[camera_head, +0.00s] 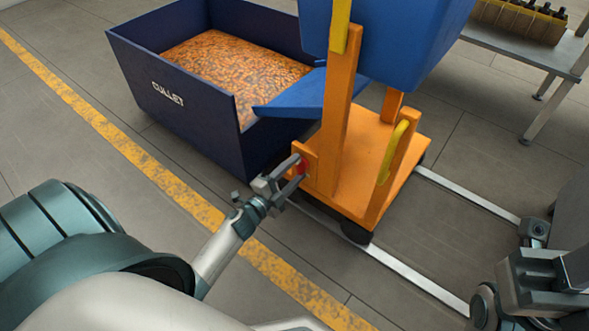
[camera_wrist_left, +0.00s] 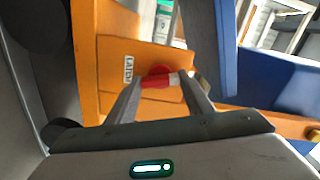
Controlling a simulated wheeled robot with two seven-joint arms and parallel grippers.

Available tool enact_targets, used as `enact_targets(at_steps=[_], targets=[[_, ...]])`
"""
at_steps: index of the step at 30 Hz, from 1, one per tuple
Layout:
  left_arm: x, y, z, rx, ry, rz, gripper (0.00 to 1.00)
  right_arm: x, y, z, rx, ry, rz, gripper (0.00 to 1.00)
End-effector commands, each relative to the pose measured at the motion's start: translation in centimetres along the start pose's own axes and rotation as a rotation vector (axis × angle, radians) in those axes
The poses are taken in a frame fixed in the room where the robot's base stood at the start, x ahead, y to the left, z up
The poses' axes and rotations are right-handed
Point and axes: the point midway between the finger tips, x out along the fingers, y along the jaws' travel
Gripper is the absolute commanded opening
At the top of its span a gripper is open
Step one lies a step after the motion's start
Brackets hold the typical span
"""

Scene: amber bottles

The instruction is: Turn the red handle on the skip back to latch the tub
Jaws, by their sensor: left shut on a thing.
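The skip is an orange wheeled frame (camera_head: 345,190) carrying a blue tub (camera_head: 400,40) at its top. The red handle (camera_head: 302,166) sits on an orange plate low on the frame's left side. In the left wrist view the red handle (camera_wrist_left: 158,81) lies roughly level across the plate, beside a label reading LATCH (camera_wrist_left: 128,69). My left gripper (camera_head: 290,172) is shut on the red handle, with a finger on each side; the fingers also show in the left wrist view (camera_wrist_left: 160,95). Part of my right arm shows at the lower right; its fingertips cannot be made out.
A dark blue bin marked CULLET (camera_head: 180,105), full of amber glass, stands left of the skip, with a blue chute (camera_head: 295,98) between them. A table (camera_head: 530,52) with a bottle crate (camera_head: 520,20) is at the upper right. Floor rails (camera_head: 410,280) run under the skip.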

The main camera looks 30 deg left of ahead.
Motion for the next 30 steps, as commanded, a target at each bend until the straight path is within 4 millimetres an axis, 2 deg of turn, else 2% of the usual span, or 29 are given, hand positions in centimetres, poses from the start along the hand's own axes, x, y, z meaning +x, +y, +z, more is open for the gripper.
enact_targets(at_steps=[12,30], targets=[[-0.04,0.12,-0.07,0.284,0.002,0.001,0.24,-0.28,-0.01,0.02,-0.002,-0.008,-0.010,0.33],[-0.05,0.15,-0.08,0.346,0.002,0.002,0.24,0.00,0.03,-0.02,-0.001,0.002,0.003,0.33]])
